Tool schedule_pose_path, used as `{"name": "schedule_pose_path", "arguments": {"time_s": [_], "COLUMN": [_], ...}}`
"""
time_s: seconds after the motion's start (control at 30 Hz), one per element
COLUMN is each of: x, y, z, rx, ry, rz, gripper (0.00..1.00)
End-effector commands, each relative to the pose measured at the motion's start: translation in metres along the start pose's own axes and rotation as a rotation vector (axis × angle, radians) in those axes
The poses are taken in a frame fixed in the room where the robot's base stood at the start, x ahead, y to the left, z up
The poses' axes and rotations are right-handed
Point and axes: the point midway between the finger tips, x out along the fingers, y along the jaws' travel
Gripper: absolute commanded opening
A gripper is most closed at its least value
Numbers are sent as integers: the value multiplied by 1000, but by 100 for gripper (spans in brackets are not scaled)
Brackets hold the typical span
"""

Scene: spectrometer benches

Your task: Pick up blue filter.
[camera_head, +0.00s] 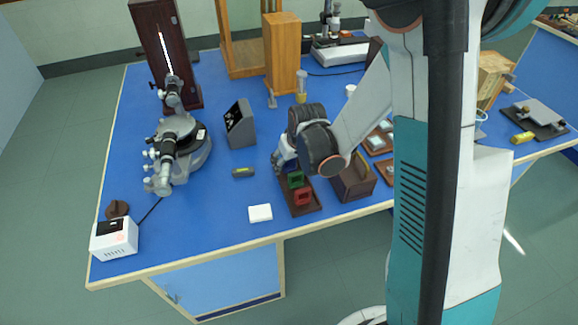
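The filters stand in a row on a small dark wooden tray (313,208) near the front edge of the blue bench. The red filter (303,196) is at the near end and the green filter (296,179) is behind it. A small dark blue patch, which looks like the blue filter (290,169), shows behind the green one and is mostly covered by my gripper. My gripper (281,163) points down at the far end of this tray, right at the blue filter. My wrist and forearm hide part of it, and the finger opening and any contact cannot be made out.
A brown wooden box (354,181) stands just right of the tray. A white block (260,213) and a small dark item (243,172) lie to the left. A spectrometer (180,150) and a grey slanted box (240,125) stand further left.

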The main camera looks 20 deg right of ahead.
Motion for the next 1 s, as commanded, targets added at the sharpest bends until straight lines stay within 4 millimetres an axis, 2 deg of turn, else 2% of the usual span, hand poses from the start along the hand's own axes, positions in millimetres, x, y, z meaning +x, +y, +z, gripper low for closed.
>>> {"name": "schedule_pose_path", "arguments": {"time_s": [0.07, 0.2, 0.27, 0.73, 0.87, 1.0], "x": [-1, -1, -1, -5, -17, -40], "y": [0, 0, 0, 0, 0, 0], "z": [0, 0, 0, -2, -6, -16], "rx": [0, 0, 0, 0, 0, 0], "ry": [0, 0, 0, 0, 0, 0], "rz": [0, 0, 0, -1, 0, 0], "gripper": [62, 30, 18, 17, 17, 17]}}
